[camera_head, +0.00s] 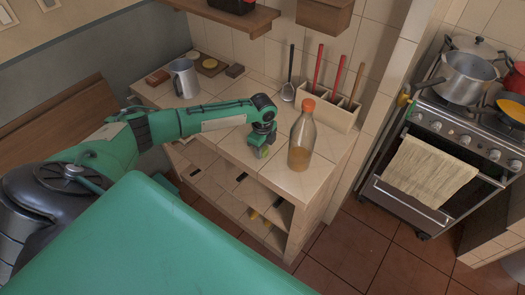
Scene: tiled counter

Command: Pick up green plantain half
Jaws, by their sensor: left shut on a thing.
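My left gripper (262,141) points down over the front part of the tiled counter (225,148). It is shut on a small light-green piece, the green plantain half (263,153), which shows just below the fingers. Most of the piece is hidden by the gripper, and I cannot tell whether it touches the counter. My right gripper is not in view.
A bottle (301,140) with an orange cap stands just right of my left gripper. A utensil holder (330,110) is behind it. A metal mug (184,78) and small blocks stand at the back left. A stove (455,130) is at the right.

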